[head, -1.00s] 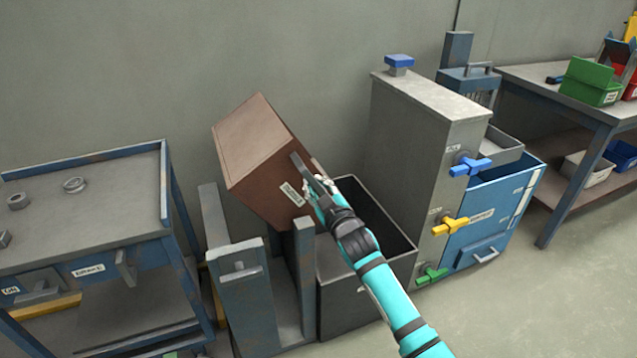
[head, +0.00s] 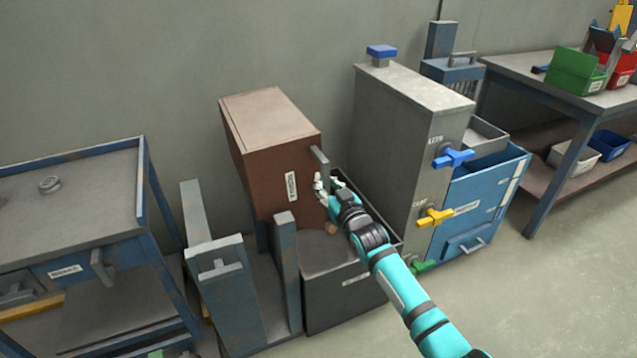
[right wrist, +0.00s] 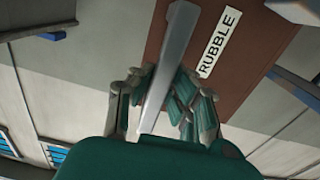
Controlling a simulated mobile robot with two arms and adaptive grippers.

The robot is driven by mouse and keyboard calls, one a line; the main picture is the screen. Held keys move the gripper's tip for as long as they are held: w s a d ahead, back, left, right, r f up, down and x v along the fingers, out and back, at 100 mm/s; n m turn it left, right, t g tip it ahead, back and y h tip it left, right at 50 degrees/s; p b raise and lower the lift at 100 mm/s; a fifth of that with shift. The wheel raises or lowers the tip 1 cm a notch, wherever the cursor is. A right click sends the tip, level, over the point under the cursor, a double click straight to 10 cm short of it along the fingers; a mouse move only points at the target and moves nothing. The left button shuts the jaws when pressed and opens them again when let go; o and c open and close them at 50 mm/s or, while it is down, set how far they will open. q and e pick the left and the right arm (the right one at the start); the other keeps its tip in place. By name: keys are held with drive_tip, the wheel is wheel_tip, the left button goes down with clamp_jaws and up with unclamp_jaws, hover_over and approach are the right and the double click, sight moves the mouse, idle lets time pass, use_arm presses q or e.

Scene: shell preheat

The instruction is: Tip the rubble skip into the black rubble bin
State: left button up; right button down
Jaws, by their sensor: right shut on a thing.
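The rubble skip (head: 265,165) is a brown box on a blue-grey stand (head: 286,260), tipped well over toward the black rubble bin (head: 345,297). Its white label runs vertically in the head view. My right gripper (head: 322,188) is shut on the skip's grey handle (head: 319,158). The right wrist view shows the fingers (right wrist: 165,95) around the handle bar, next to the RUBBLE label on the skip (right wrist: 215,75). Grey material (head: 325,250) and a small brown lump (head: 331,228) show at the bin's opening. My arm hides part of the bin. My left gripper is not in view.
A grey cabinet (head: 400,115) with coloured valve handles stands right of the bin, beside a blue cabinet (head: 485,205). A blue-framed workbench (head: 80,210) stands at left. A shelf table (head: 530,80) is at back right. Floor at right front is clear.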

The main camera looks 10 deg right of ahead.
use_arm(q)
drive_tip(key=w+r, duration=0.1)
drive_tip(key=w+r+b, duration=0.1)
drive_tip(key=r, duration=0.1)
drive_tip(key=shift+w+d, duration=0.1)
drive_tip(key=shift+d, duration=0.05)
use_arm(e)
drive_tip(key=shift+w+d+f+m, duration=0.15)
drive_tip(key=shift+d+f+m, duration=0.3)
drive_tip(key=shift+d, duration=0.1)
drive_tip(key=shift+w+d+f+m, duration=0.15)
drive_tip(key=shift+d+f+m, duration=0.3)
drive_tip(key=shift+d, duration=0.05)
drive_tip(key=shift+f, duration=0.1)
drive_tip(key=c, duration=1.2)
unclamp_jaws()
drive_tip(key=shift+d, duration=0.1)
drive_tip(key=shift+c, duration=0.2)
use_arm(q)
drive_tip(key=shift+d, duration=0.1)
use_arm(e)
drive_tip(key=v, duration=1.2)
